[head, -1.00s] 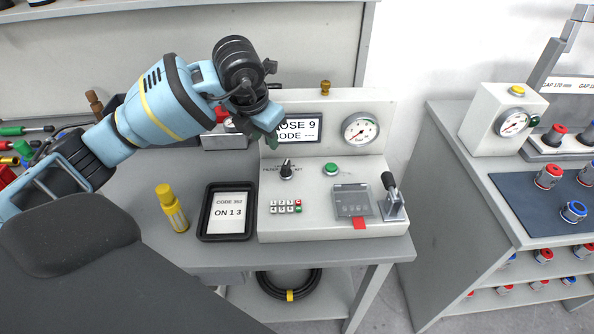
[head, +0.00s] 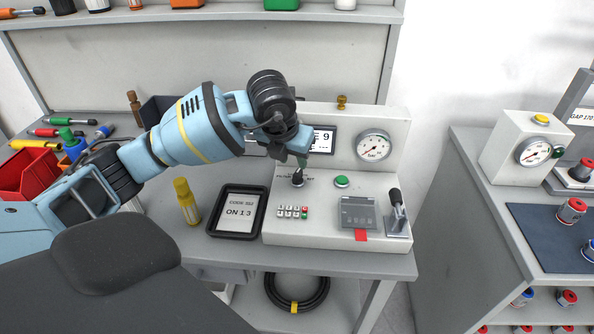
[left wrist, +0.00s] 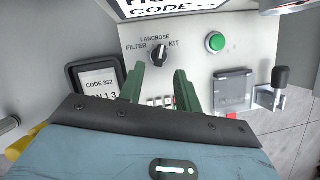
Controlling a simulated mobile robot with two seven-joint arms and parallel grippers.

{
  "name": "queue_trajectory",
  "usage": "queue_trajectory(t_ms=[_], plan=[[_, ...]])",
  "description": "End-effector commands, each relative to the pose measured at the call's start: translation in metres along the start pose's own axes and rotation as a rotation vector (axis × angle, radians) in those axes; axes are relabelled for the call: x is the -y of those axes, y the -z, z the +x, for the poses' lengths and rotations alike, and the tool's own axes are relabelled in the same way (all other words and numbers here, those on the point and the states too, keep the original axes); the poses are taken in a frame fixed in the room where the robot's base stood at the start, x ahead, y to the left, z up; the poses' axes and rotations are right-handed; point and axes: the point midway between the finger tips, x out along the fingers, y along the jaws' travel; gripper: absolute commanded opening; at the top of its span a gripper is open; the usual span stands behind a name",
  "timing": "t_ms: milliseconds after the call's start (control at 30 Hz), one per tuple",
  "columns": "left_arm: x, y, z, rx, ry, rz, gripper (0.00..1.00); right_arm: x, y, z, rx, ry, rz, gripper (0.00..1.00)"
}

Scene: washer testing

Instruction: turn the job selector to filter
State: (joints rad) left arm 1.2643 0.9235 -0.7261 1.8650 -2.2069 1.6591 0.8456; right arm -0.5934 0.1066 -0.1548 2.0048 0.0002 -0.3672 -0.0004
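The job selector (head: 297,179) is a black knob on the white test panel. In the left wrist view the knob (left wrist: 160,52) has FILTER printed at its left, KIT at its right and overlapping lettering above. Its pointer looks turned up and slightly right, not at FILTER. My left gripper (head: 299,159) is just above the knob in the head view. In the left wrist view its green fingers (left wrist: 157,77) are apart with nothing between them, and the knob shows beyond the tips. My right gripper is in neither view.
The panel carries a green button (head: 341,181), a keypad (head: 292,212), a gauge (head: 373,146), a display (head: 322,141) and a lever (head: 397,205). A framed code card (head: 239,211) and a yellow bottle (head: 187,203) stand left of it.

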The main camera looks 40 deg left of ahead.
Motion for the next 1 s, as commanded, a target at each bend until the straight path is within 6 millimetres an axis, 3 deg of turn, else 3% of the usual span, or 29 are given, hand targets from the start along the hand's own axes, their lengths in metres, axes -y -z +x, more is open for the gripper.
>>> queue_trajectory(t_ms=[200,400,767,1000], plan=[[0.0,0.002,0.035,-0.005,-0.001,0.0,0.34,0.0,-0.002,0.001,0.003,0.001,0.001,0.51],[0.0,0.001,0.057,-0.004,-0.001,0.001,0.34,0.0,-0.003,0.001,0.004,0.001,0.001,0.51],[0.0,0.001,0.063,-0.001,-0.001,0.001,0.34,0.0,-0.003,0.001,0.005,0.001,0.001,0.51],[0.0,0.001,0.063,-0.001,-0.001,0.001,0.06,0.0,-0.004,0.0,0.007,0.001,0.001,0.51]])
